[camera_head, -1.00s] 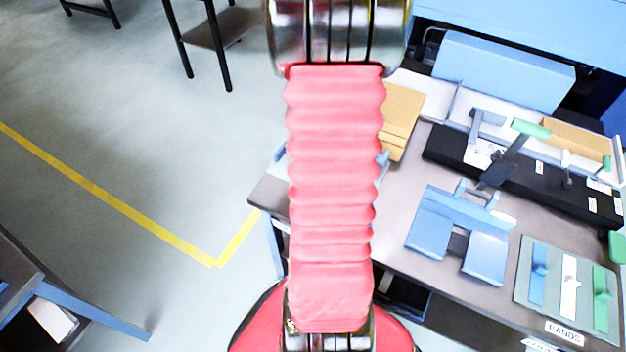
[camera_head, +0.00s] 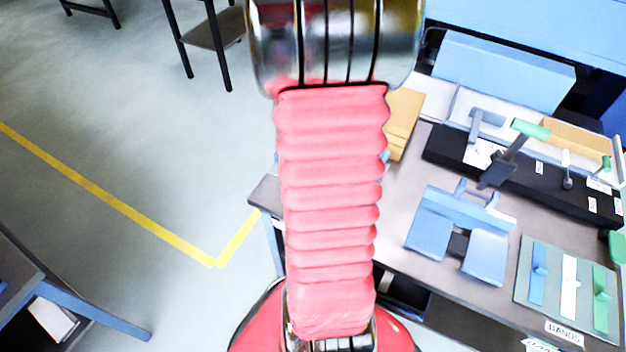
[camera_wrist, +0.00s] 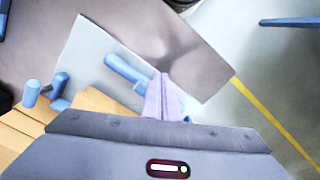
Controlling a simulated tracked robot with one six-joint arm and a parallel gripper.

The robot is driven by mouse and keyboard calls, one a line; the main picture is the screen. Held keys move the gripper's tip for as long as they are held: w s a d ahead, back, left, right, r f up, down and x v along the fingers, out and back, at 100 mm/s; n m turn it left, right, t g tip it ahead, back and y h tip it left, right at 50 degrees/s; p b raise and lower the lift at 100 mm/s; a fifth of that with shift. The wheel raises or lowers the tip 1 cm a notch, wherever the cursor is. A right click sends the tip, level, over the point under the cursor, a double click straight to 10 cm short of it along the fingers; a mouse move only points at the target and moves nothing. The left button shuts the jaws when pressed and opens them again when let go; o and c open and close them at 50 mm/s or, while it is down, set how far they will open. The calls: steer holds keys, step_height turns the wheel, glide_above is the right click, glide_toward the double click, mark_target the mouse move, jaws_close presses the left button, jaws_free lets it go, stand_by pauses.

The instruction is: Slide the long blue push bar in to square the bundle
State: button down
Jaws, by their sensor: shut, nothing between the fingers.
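In the wrist view a blue bar (camera_wrist: 124,68) lies on a pale plate (camera_wrist: 85,50) at the table's edge; it looks like the push bar, partly hidden by my fingers. My gripper (camera_wrist: 161,84) is shut and empty, its fingertips over the near end of this bar. I cannot tell whether they touch it. The kraft bundle (camera_wrist: 92,104) lies left of my fingers, partly covered by my gripper body. In the head view the bundle (camera_head: 404,108) shows right of my arm, which hides most of the bar's area. My gripper is out of that view.
Two blue posts (camera_wrist: 32,92) (camera_wrist: 60,84) stand beside the bundle. Right of my arm are a blue two-plate fixture (camera_head: 447,222), a black base with a green-handled lever (camera_head: 530,128) and a bands tray (camera_head: 522,292). Open floor lies left.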

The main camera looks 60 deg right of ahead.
steer(key=shift+a, duration=0.25)
step_height(320, 180, up, 7)
stand_by(1.1)
stand_by(0.5)
